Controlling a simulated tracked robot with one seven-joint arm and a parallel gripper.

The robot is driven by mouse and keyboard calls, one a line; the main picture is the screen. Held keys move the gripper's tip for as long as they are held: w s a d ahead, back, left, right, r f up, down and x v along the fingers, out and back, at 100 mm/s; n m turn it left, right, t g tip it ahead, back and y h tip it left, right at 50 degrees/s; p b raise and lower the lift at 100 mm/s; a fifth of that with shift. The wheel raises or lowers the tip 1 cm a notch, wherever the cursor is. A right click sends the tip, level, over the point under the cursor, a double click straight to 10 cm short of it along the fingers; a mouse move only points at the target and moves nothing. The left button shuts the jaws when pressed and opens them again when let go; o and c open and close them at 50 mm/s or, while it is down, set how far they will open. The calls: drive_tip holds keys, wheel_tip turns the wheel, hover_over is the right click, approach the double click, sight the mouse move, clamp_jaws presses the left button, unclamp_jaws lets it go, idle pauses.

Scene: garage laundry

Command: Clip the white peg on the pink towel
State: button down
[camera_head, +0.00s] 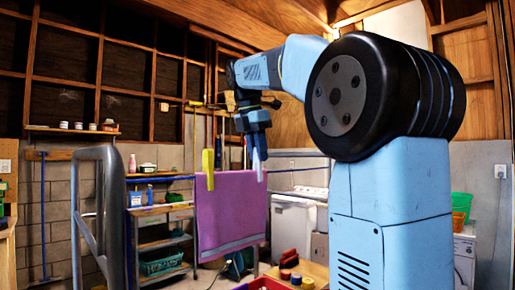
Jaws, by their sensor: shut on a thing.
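The pink towel (231,220) hangs from a line or rail, with a grey band near its bottom edge. A yellow peg (208,169) stands upright at its top edge, left of the middle. My gripper (257,146) points down above the towel's top right part, shut on the white peg (258,168). The white peg is upright, and its lower end overlaps the towel's top right edge in the picture. I cannot tell whether it is around the cloth or in front of it.
A metal shelf (163,243) with bottles and a green basket stands behind, left of the towel. A grey post frame (113,220) rises at the near left. White machines (294,222) stand behind on the right. A low table (310,269) with red items is below.

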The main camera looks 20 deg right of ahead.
drive_tip(key=shift+w+f, duration=0.1)
drive_tip(key=shift+f, duration=0.2)
drive_tip(key=c, duration=0.9)
unclamp_jaws()
drive_tip(key=shift+f, duration=0.1)
drive_tip(key=v, duration=0.7)
drive_tip(key=shift+a, duration=0.1)
